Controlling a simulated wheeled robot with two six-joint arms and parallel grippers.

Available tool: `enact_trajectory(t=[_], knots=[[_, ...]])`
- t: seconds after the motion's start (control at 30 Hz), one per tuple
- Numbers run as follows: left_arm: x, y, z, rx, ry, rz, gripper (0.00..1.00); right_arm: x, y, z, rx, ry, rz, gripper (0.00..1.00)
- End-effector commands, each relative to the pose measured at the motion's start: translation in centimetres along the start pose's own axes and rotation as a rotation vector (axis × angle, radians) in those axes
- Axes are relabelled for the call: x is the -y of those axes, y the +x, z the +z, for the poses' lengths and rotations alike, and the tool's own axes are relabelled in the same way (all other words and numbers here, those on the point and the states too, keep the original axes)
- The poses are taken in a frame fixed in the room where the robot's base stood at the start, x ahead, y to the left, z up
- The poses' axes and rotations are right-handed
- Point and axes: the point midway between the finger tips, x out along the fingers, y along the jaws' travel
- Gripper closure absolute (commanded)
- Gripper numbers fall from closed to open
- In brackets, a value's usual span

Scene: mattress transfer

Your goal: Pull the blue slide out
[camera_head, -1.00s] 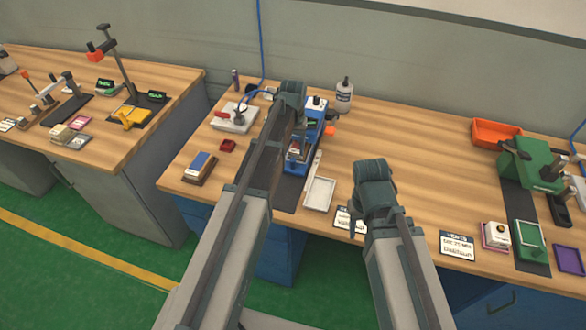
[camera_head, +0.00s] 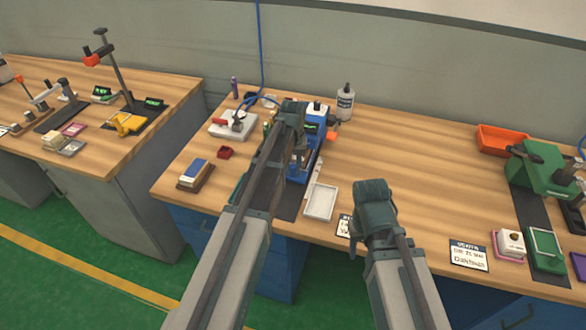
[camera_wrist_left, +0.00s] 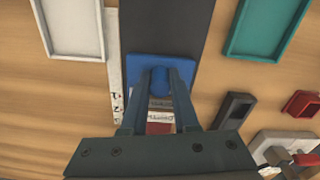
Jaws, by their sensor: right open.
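The blue slide (camera_wrist_left: 135,68) shows in the left wrist view as a flat blue plate with a round blue knob (camera_wrist_left: 159,80) on it, above a dark mat. My left gripper (camera_wrist_left: 160,76) has one finger on each side of the knob; I cannot tell whether they press on it.
A white tray (camera_head: 321,202) lies right of the dark mat (camera_head: 288,203); a teal tray (camera_wrist_left: 265,25) lies on its other side. A small red box (camera_head: 225,153) and a stacked block (camera_head: 196,173) are to the left. The bench (camera_head: 420,150) is clear right of the machine.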

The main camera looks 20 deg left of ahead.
Motion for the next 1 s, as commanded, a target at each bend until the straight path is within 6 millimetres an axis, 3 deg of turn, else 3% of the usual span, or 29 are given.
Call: enact_trajectory(t=[0.03,0.13,1.0], knots=[[0.0,0.0,-0.01,0.0,0.0,0.0,0.83,0.0,0.0,0.0,0.0,0.0,0.0,0.5],[0.0,0.0,-0.01,0.0,0.0,0.0,1.0,0.0,0.0,0.0,0.0,0.0,0.0,0.5],[0.0,0.01,0.0,0.0,0.0,0.0,1.0,0.0,0.01,0.0,0.0,0.0,0.0,0.5]])
